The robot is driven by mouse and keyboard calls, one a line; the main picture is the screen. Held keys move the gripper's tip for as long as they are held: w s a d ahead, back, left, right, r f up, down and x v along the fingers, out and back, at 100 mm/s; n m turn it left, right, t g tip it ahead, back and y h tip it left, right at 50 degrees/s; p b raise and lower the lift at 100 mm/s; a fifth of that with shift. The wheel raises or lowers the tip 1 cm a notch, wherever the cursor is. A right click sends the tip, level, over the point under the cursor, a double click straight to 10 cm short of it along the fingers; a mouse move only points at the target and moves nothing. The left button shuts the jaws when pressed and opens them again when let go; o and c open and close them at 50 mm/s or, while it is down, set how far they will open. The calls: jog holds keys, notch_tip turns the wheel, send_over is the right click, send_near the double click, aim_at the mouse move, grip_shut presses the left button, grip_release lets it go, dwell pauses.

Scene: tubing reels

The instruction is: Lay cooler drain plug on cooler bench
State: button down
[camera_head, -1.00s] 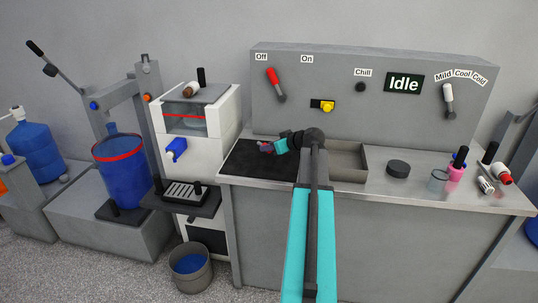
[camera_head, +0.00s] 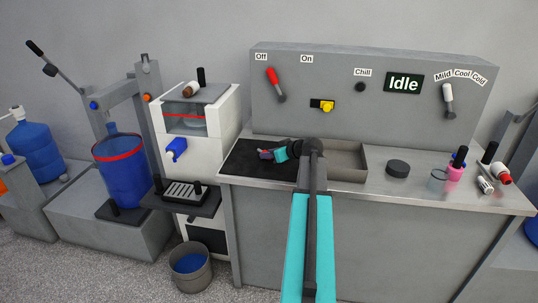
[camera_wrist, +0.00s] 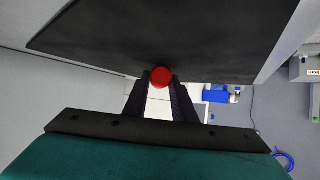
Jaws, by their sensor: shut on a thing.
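My gripper (camera_head: 268,154) is over the black mat on the left end of the cooler bench (camera_head: 228,171). In the wrist view its two dark fingers (camera_wrist: 161,88) are shut on a round red piece (camera_wrist: 161,76), which I take for the cooler drain plug. The black mat (camera_wrist: 150,35) fills the upper part of that view, close beyond the plug. I cannot tell whether the plug touches the mat. In the head view the plug is too small to make out clearly.
A shallow grey tray (camera_head: 345,175) lies right of the mat, by my arm. A black puck (camera_head: 398,168), a clear cup (camera_head: 438,181) and a pink bottle (camera_head: 455,173) stand farther right. The control panel (camera_head: 330,124) rises at the back. A white dispenser (camera_head: 205,155) stands left.

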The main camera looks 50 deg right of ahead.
jog(key=shift+f, duration=0.1)
jog(key=c, duration=1.5)
grip_release()
jog(key=shift+o, duration=0.2)
jog(key=shift+r, duration=0.2)
jog(key=v, duration=1.2)
jog(key=shift+b, duration=0.3)
